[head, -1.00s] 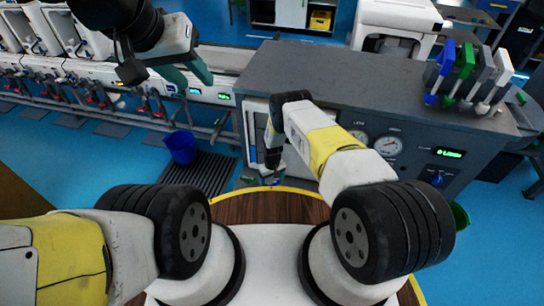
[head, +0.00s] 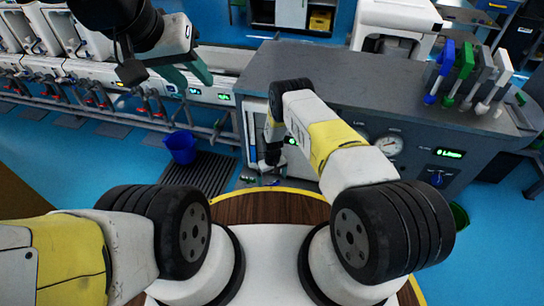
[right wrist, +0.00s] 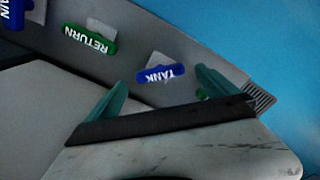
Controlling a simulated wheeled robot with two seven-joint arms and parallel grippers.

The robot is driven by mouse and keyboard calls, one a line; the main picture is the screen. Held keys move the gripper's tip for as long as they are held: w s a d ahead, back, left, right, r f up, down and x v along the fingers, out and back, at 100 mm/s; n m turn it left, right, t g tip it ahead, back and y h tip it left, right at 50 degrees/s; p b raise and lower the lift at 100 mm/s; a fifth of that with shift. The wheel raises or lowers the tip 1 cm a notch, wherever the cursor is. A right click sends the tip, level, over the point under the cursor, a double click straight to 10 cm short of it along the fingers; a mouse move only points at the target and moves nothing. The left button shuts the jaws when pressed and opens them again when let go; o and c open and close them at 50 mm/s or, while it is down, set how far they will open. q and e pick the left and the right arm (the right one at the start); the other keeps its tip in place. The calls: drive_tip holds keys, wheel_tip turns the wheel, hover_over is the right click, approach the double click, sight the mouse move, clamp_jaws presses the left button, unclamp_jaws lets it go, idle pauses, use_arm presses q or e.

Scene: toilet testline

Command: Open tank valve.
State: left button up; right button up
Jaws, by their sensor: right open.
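The blue tank valve handle (right wrist: 162,74), with its label upside down, shows in the right wrist view. My right gripper (right wrist: 160,82) is open, with one teal finger to each side of the handle in that view. I cannot tell how far the handle lies beyond the fingertips, and no grip on it shows. In the head view my right arm reaches down at the front of the grey bench, and the handle cannot be made out there. My left gripper (head: 187,74) is open and empty at the upper left, with its teal fingers apart.
A green return handle (right wrist: 89,38) and another blue handle (right wrist: 12,12) sit beside the tank handle. The grey bench (head: 330,75) carries gauges and a green display (head: 448,153). A blue bucket (head: 181,147) stands on the floor. A round wooden surface (head: 262,207) lies in front.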

sight(272, 183)
wheel_tip(272, 183, up, 5)
idle(0.7)
